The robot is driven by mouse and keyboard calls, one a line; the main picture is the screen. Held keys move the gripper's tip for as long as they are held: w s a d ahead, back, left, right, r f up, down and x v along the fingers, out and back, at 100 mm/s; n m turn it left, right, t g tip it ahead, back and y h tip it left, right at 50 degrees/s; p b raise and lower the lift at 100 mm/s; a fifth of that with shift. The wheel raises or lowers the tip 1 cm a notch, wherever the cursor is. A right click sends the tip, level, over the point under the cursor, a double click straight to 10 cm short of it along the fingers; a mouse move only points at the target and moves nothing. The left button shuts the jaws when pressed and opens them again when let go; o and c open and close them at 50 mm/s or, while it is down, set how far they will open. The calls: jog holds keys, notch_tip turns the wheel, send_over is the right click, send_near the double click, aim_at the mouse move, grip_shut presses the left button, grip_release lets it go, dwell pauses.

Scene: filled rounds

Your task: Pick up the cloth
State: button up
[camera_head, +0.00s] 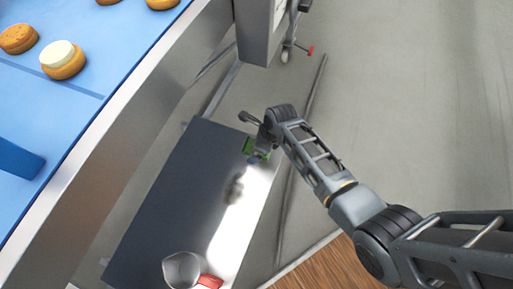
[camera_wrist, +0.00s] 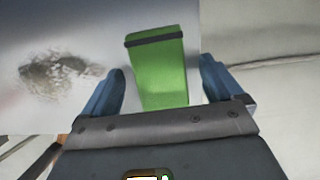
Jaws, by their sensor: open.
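The cloth (camera_wrist: 160,72) looks like a green, flat, rectangular piece with a dark band across its far end. In the wrist view it lies between the two blue fingers of my gripper (camera_wrist: 163,68), with gaps on both sides. In the head view the green cloth (camera_head: 250,146) is at the upper right of the dark table, partly hidden by my gripper (camera_head: 259,154). My gripper is open, directly over the cloth, and holds nothing. I cannot tell the exact height of the fingers above it.
A grey-brown smudge (camera_head: 235,187) marks the dark tabletop (camera_head: 165,210), also seen in the wrist view (camera_wrist: 62,75). A clear bowl (camera_head: 182,270) and a red object (camera_head: 210,281) stand at the near end. A blue conveyor (camera_head: 100,60) with round pastries runs at left.

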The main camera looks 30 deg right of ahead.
jog(key=c, duration=1.1)
jog(key=shift+c, duration=0.2)
jog(key=shift+r, duration=0.15)
jog(key=shift+r, duration=0.55)
notch_tip(320, 180, up, 3)
jog(key=shift+f+p, duration=0.1)
jog(key=shift+p, duration=0.65)
jog(key=s+d+r+p, duration=0.2)
jog(key=s+d+r, duration=0.4)
jog(key=s, duration=0.4)
jog(key=shift+r, duration=0.45)
